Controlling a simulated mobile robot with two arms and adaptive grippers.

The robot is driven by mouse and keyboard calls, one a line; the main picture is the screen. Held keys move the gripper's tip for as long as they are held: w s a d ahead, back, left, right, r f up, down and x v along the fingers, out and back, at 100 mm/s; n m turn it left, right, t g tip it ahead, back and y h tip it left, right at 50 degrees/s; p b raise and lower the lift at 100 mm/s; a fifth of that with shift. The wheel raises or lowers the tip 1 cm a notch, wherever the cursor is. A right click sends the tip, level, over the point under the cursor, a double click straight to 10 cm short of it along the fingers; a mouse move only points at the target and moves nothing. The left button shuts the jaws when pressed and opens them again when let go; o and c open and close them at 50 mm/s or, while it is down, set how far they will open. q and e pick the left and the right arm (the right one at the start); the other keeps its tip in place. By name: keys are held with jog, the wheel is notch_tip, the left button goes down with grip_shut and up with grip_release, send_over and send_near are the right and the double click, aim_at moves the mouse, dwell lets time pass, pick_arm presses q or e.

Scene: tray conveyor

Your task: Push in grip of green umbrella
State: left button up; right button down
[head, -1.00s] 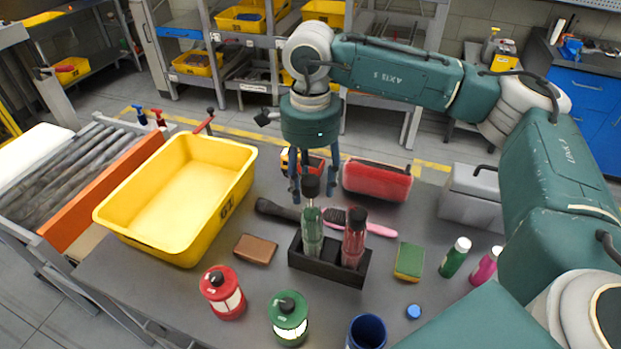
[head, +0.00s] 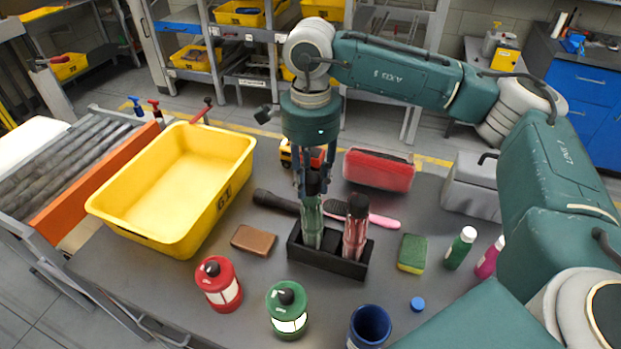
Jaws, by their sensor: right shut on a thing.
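The green umbrella (head: 311,226) stands upright in the left part of a black holder (head: 333,258), with its dark grip at the top. My right gripper (head: 312,185) points straight down from above and is shut on that grip, its fingers on either side of it. A red umbrella (head: 355,232) with a dark grip stands beside it in the right part of the holder. My left gripper is not in view.
A yellow bin (head: 180,190) stands at the left beside a roller conveyor. A red case (head: 379,170), toy truck, pink brush (head: 375,220) and black torch lie behind the holder. A brown wallet (head: 254,240), red lantern (head: 219,284), green lantern (head: 288,310), blue cup (head: 369,327) and sponge (head: 412,253) surround it.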

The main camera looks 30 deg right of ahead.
aim_at(311, 175)
jog(key=shift+r, duration=0.1)
jog(key=c, duration=1.3)
grip_release()
notch_tip(311, 175, up, 12)
jog(key=shift+r, duration=0.1)
